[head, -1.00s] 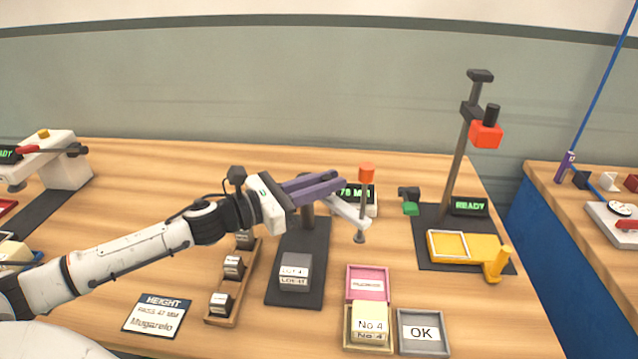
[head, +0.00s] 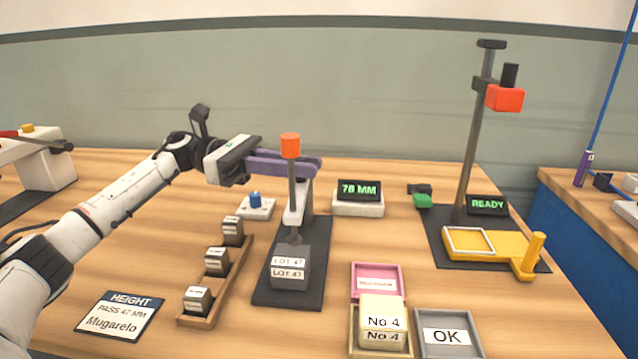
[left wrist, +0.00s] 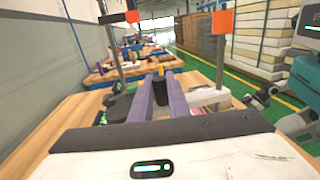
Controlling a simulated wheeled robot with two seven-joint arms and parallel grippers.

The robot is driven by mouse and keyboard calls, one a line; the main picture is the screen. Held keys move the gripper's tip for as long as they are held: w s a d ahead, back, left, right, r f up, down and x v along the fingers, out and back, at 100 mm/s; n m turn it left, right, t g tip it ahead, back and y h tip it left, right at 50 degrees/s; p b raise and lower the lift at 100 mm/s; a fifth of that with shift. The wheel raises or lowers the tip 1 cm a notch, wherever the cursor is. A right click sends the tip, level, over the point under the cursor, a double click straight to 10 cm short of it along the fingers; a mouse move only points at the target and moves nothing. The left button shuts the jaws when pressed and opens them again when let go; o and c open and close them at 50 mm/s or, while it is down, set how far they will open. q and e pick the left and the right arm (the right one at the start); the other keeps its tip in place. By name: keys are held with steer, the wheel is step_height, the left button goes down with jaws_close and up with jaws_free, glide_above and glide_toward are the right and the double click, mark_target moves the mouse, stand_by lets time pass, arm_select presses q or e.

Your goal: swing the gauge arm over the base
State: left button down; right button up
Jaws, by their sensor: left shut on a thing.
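The gauge arm (head: 302,203) is a pale bar on a dark post. It points toward me, over the dark base (head: 318,235). Its plunger with the orange knob (head: 290,146) stands upright above the grey block (head: 291,270) marked LOT 47. The plunger foot is at the block's top; I cannot tell if they touch. My left gripper (head: 312,167), with purple fingers, is shut on the gauge arm near its post and partly hides it. The fingers also show in the left wrist view (left wrist: 160,88). My right gripper is not in view.
A display (head: 359,190) reading 78 MM stands behind right of the base. A wooden rack (head: 228,282) with several small blocks lies left. A pink tray (head: 378,268), a yellowish block No 4 (head: 383,315) and an OK tray (head: 449,318) lie right. A READY stand (head: 475,130) is farther right.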

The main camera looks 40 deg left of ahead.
arm_select(q)
steer(key=shift+a+r+m+g+b, duration=0.15)
steer(key=shift+m+g+b, duration=0.15)
steer(key=shift+g, duration=0.2)
steer(key=shift+h, duration=0.3)
steer(key=c, duration=1.7)
jaws_free()
steer(key=shift+s, duration=0.1)
steer(key=v, duration=1)
steer(key=shift+a, duration=0.15)
